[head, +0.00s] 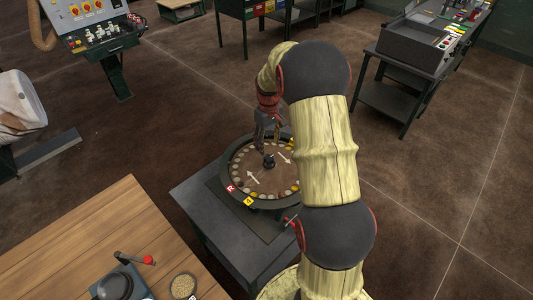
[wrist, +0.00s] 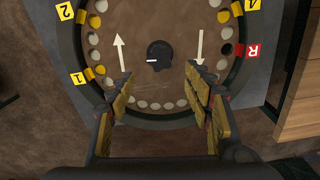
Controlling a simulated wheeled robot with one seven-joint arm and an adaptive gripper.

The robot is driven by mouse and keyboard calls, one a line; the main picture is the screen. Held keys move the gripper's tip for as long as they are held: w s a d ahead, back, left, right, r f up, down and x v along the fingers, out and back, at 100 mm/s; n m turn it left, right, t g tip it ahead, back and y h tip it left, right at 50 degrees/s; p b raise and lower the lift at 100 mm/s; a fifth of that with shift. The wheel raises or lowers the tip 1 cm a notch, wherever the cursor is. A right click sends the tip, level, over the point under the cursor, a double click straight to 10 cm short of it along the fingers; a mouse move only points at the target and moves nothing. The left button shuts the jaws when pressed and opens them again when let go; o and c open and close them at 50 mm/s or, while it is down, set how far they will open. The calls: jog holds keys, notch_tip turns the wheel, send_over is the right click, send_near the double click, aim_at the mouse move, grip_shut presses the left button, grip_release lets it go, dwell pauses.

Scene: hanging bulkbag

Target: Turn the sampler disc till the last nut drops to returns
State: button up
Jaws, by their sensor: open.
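The sampler disc (head: 271,182) is a round brown plate in a dark ring on a dark stand, with cups around its edge and two white arrows. In the wrist view its face (wrist: 140,80) shows a dark central knob (wrist: 159,55) with a white mark pointing left. Several cups hold pale or yellow contents. A dark, empty-looking cup (wrist: 227,49) lies beside the red R tag (wrist: 253,50); the R tag also shows in the head view (head: 231,188). My gripper (wrist: 160,85) is open and empty above the disc, its fingers either side of the knob but nearer the camera.
Yellow tags 1 (wrist: 78,77) and 2 (wrist: 65,11) sit on the ring's left. A wooden table (head: 85,240) with a small dark device (head: 120,284) and a bowl (head: 183,286) stands at front left. Control consoles stand behind. My arm hides the disc's right side in the head view.

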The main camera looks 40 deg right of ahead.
aim_at(268, 156)
notch_tip(268, 156, down, 7)
jog(key=shift+f+b, duration=0.1)
jog(key=shift+b, duration=0.35)
jog(key=shift+c, duration=0.6)
jog(key=c, duration=1.1)
grip_shut()
